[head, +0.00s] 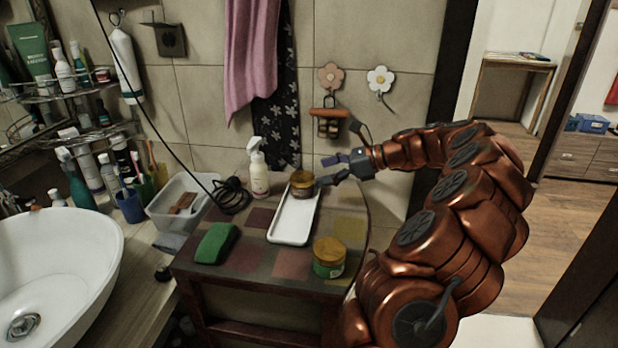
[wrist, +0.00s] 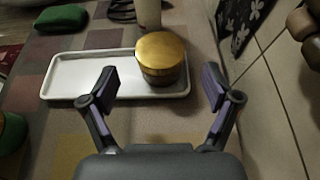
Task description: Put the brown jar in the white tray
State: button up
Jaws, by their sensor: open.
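The brown jar (head: 302,185) with a gold lid stands upright in the far end of the white tray (head: 290,238) in the head view. In the wrist view the jar (wrist: 161,60) stands inside the right end of the tray (wrist: 68,91). My gripper (head: 326,171) is open and empty, just right of the jar. In the wrist view the fingertips of my gripper (wrist: 159,82) are spread wide, with the jar ahead of the gap between them. Contact with the jar cannot be told.
A green jar with a gold lid (head: 329,258) stands right of the tray. A green sponge-like block (head: 216,243) lies left of it. A white spray bottle (head: 259,172) and black cable (head: 231,194) are behind. The tiled wall borders the table's back; the tray's near part is clear.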

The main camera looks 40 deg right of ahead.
jog(key=v, duration=0.6)
jog(key=w+a+r+n+g+y, duration=0.15)
jog(key=a+n+g, duration=0.4)
jog(key=a, duration=1.15)
jog(key=s+a+n+g, duration=0.1)
jog(key=a+n, duration=0.1)
jog(key=a, duration=0.2)
jog(key=s+a+f+n+g+h, duration=0.1)
jog(key=s+a+n, duration=0.1)
jog(key=a, duration=0.3)
jog(key=s+a+n+g+h, duration=0.1)
jog(key=s+a+n, duration=0.1)
jog(key=a+n, duration=0.2)
jog(key=shift+s+a+f+n, duration=0.25)
jog(key=shift+a+f, duration=0.1)
jog(key=shift+a, duration=0.2)
jog(key=s+a+f+n+g+h, duration=0.1)
jog(key=s+a+f+n+h, duration=0.1)
jog(key=s+a+f+n, duration=0.3)
jog(key=s+a+f+n+g+h, duration=0.1)
jog(key=s+a+n+g+h, duration=0.15)
jog(key=s, duration=0.45)
jog(key=s+d+f+n+h, duration=0.2)
jog(key=s+n, duration=0.1)
jog(key=s, duration=0.3)
jog(key=s+d+f+n+h, duration=0.1)
jog(key=s+f+n, duration=0.2)
jog(key=s, duration=0.2)
jog(key=shift+s+d+h, duration=0.35)
jog(key=shift+d+h, duration=0.05)
